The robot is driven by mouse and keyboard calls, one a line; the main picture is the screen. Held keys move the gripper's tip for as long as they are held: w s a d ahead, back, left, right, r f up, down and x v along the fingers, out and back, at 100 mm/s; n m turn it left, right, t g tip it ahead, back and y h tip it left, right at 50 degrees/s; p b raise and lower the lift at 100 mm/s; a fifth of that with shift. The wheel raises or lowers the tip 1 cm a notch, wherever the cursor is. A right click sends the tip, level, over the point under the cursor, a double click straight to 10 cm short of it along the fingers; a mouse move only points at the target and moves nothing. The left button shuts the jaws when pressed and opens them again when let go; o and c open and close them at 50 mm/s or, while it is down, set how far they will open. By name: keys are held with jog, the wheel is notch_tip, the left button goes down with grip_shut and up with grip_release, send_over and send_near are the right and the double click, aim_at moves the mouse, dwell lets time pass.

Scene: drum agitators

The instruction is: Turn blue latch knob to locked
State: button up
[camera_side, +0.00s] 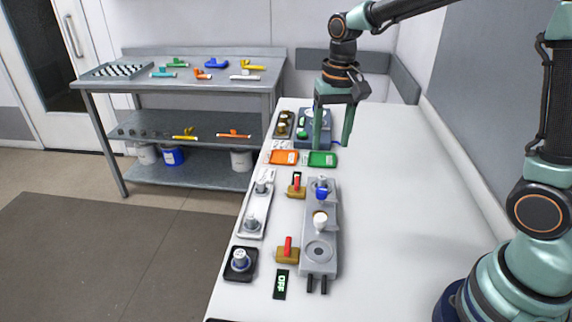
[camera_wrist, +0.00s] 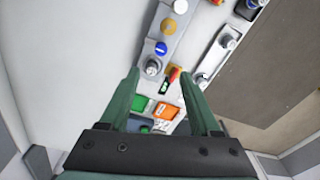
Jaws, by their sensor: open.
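The blue latch knob (camera_side: 321,195) is on a long grey panel (camera_side: 319,266), just in front of a metal fitting (camera_side: 322,181). In the wrist view the blue knob (camera_wrist: 161,48) shows as a round blue cap beyond my fingertips, beside the metal fitting (camera_wrist: 152,67). My gripper (camera_side: 333,143) is open, with its two green fingers pointing down over the far end of the bench, behind the knob and apart from it. In the wrist view my gripper (camera_wrist: 160,74) is empty. Any lock marking by the knob is too small to read.
Red-handled valves (camera_side: 288,248) and a pale strip with metal knobs (camera_side: 255,208) stand left of the panel. An "OFF" sign (camera_side: 281,284) lies in front. The bench (camera_side: 400,200) is clear on the right.

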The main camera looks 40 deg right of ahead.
aim_at(322, 190)
jog(key=shift+m+g, duration=0.3)
jog(key=f, duration=0.9)
jog(key=w+f, duration=0.1)
jog(key=f, duration=0.3)
jog(key=shift+f, duration=0.4)
grip_shut()
